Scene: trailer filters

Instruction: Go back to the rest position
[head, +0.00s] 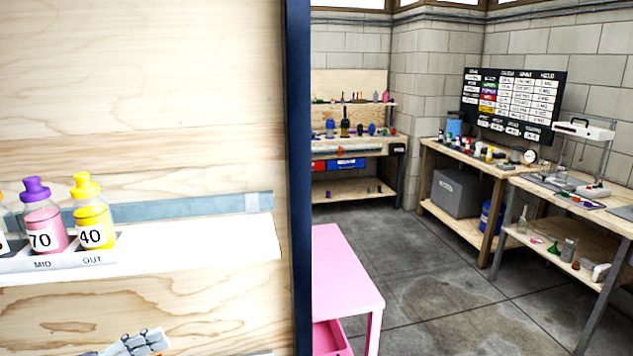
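Only the tip of what looks like my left gripper (140,343) shows, grey and silver, at the bottom edge on the left in the head view. It is in front of the plywood wall and below the white shelf (190,248). Most of it is cut off by the frame, so I cannot tell whether it is open or shut or holds anything. My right gripper is not in view.
A purple-capped bottle marked 70 (44,222) and a yellow-capped bottle marked 40 (92,218) stand in a grey holder on the shelf. A dark post (299,180) edges the wall. A pink table (345,275) stands beyond it. Workbenches line the back and right; floor between is clear.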

